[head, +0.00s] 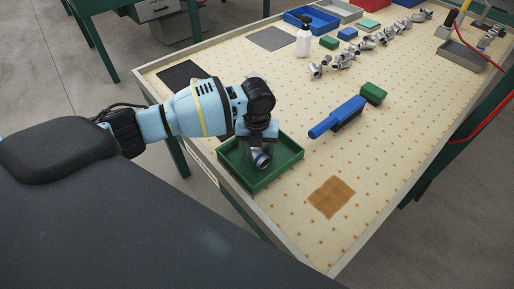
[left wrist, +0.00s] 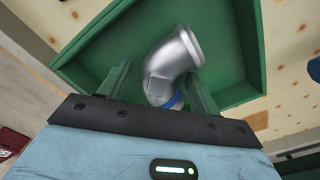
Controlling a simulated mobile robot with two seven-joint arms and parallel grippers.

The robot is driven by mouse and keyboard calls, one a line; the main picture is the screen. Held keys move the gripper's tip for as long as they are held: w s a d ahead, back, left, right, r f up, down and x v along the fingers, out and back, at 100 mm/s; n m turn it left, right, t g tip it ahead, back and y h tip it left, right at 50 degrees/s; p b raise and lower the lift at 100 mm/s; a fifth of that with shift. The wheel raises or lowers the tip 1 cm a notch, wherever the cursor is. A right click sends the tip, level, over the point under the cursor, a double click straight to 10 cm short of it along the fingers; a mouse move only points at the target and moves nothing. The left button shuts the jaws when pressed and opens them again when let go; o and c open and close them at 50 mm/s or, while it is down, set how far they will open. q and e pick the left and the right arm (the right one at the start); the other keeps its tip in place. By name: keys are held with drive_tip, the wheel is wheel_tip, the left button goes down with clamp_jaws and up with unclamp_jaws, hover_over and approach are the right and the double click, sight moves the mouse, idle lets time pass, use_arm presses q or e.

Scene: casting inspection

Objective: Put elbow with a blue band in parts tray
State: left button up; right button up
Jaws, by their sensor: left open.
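The elbow with a blue band (head: 261,159) is a grey metal pipe bend. It lies in the green parts tray (head: 288,172) at the near left of the table. In the left wrist view the elbow (left wrist: 174,62) shows over the tray floor, its blue band near my gripper. My left gripper (left wrist: 160,85) is open, with one finger on each side of the elbow's banded end and gaps beside it. In the head view my left gripper (head: 258,142) points down into the tray (left wrist: 110,45). My right gripper is not in view.
A blue tool (head: 338,117) and a green block (head: 373,93) lie right of the tray. A brown square (head: 332,197) lies nearer. Several metal fittings (head: 345,60), a white bottle (head: 303,42) and a blue bin (head: 318,22) are farther back. The table's middle is mostly clear.

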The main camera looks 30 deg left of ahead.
use_arm(q)
wheel_tip(320, 180, up, 12)
drive_tip(key=shift+p, duration=0.4)
